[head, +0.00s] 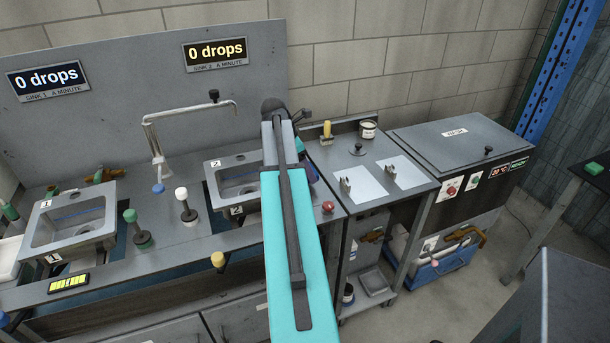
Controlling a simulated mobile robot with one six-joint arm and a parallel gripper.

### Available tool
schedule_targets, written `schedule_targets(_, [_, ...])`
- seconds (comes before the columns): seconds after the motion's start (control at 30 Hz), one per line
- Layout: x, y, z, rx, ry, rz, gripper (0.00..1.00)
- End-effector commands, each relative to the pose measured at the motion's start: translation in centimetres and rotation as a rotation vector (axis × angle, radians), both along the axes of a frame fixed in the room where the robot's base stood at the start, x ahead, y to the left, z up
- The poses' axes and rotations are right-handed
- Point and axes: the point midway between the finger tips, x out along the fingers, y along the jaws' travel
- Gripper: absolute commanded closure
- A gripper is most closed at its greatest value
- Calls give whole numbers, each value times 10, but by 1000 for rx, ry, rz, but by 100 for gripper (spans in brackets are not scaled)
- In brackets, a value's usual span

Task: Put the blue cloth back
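I cannot make out a blue cloth for certain in the head view. A small patch of blue-purple shows just right of my teal arm, beside sink 2 (218,181), but the arm covers most of it and I cannot tell what it is. My arm rises through the middle of the view and bends at its dark top end. My gripper is hidden behind the arm, so its fingers and anything in them do not show.
Sink 1 (40,236) stands at the left, with several valve knobs between the sinks. A metal cart (395,207) with two pale plates and a lidded cabinet (455,140) stand right. A blue crate (428,274) sits low beneath the cabinet.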

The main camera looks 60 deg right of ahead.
Motion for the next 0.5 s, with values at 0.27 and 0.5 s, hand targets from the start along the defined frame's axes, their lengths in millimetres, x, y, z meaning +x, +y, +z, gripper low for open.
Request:
schedule_targets(0.27, [-1,0,-25,0,0,-1,51])
schedule_targets(0.5, [-1,0,-30,0,-1,-2,51])
